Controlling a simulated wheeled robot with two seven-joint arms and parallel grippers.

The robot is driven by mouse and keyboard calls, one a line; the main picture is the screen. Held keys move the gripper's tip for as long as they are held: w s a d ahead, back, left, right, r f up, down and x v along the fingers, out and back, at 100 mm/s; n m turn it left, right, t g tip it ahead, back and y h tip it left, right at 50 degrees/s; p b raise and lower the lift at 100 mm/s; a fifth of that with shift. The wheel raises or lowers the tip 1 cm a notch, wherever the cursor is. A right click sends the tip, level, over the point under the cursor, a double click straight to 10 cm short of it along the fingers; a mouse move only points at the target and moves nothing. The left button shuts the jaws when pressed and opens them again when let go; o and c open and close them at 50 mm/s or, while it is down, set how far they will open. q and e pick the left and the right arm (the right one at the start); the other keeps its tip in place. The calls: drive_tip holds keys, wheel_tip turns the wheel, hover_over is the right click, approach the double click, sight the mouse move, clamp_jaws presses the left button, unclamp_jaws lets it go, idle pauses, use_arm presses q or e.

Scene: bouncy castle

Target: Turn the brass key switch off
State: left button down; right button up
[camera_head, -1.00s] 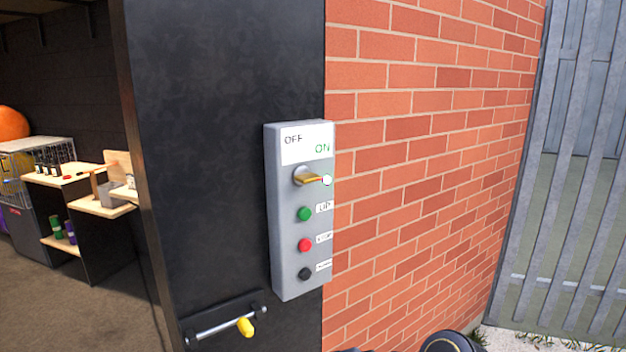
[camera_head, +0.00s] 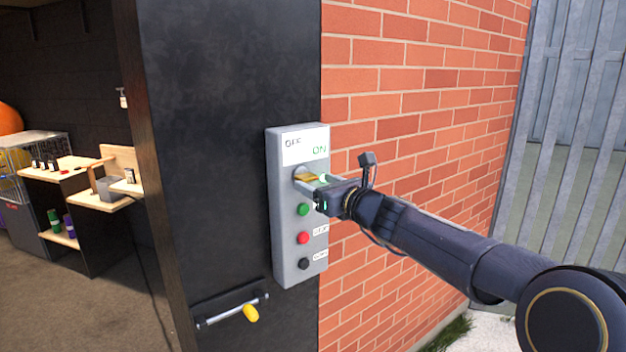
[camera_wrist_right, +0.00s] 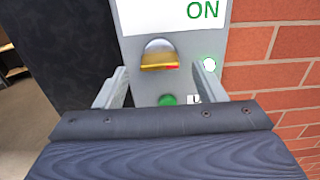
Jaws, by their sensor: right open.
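A grey control box (camera_head: 286,250) is mounted on the dark post, with an OFF/ON label at its top. The brass key switch (camera_head: 306,176) is below the label, and its red-marked tip points right toward ON. It also shows in the right wrist view (camera_wrist_right: 158,57). A round light (camera_wrist_right: 210,64) beside it is white with a green rim. My right gripper (camera_head: 312,184) is open in front of the box. In the right wrist view its two fingers (camera_wrist_right: 160,88) stand apart on either side of and just below the key. I cannot tell whether they touch it. My left gripper is out of view.
Below the key are a green button (camera_head: 303,210), a red button (camera_head: 303,238) and a black button (camera_head: 303,263). A brick wall (camera_head: 420,90) is to the right; shelves (camera_head: 75,168) stand at left.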

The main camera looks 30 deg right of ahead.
sight(307, 178)
drive_tip(key=shift+w+a, duration=0.1)
drive_tip(key=shift+w, duration=1.1)
drive_tip(key=c, duration=1)
